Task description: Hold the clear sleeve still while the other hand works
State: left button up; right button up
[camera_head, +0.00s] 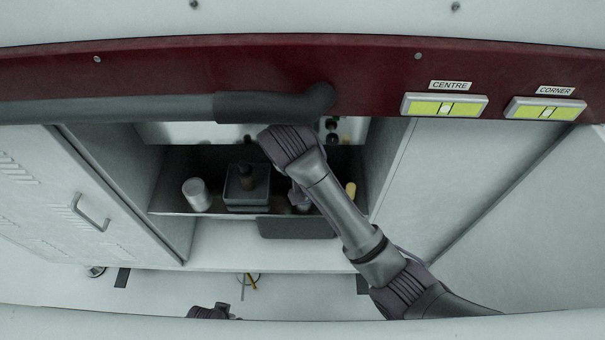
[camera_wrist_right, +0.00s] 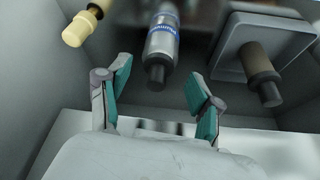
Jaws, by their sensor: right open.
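I cannot pick out a clear sleeve with certainty in either view. In the right wrist view, a silver cylinder with a blue printed band (camera_wrist_right: 163,40) and a dark end stands just beyond my right gripper (camera_wrist_right: 157,76). The gripper's teal-padded fingers are open and empty, one to each side of the cylinder's dark end, with no contact visible. In the head view my right arm reaches into the open cabinet, and its wrist hides most of the gripper and what is below it.
A square dark holder with a brown knob (camera_head: 246,188) stands on the shelf (camera_head: 172,212), with a pale cylinder (camera_head: 196,194) to its left. A yellow handle (camera_head: 350,190) stands at the right. A dark red beam (camera_head: 370,75) and grey pipe (camera_head: 150,108) cross above; cabinet walls flank the opening.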

jog(key=shift+w+d+f+m+t+h, duration=0.1)
jog(key=shift+d+f+m+t+h, duration=0.2)
jog(key=shift+m, duration=0.25)
jog(key=shift+w+d+f+m+t+h, duration=0.1)
jog(key=shift+d+m+t+h, duration=0.05)
jog(key=shift+m+t+h, duration=0.35)
jog(key=shift+w+d+m+t+h, duration=0.1)
jog(key=shift+d+m+t+h, duration=0.25)
jog(key=shift+m+t, duration=0.35)
jog(key=shift+w+m+t+h, duration=0.1)
jog(key=shift+m+t+h, duration=0.35)
jog(key=shift+m, duration=0.3)
jog(key=shift+d+r+m+t+h, duration=0.25)
jog(key=shift+m+t+h, duration=0.15)
jog(key=shift+m+t, duration=0.3)
jog(key=shift+r+t, duration=0.2)
jog(key=shift+t, duration=0.35)
jog(key=s+a+f+n+t+y, duration=0.1)
jog(key=s+a+n, duration=0.15)
jog(key=s, duration=0.25)
jog(key=s+a+n+t+y, duration=0.1)
jog(key=s+a+n, duration=0.1)
jog(key=s+n, duration=0.2)
jog(key=x, duration=1.1)
jog(key=shift+w+d+f, duration=0.1)
jog(key=shift+w+d, duration=0.15)
jog(key=shift+d, duration=0.1)
jog(key=shift+c, duration=0.4)
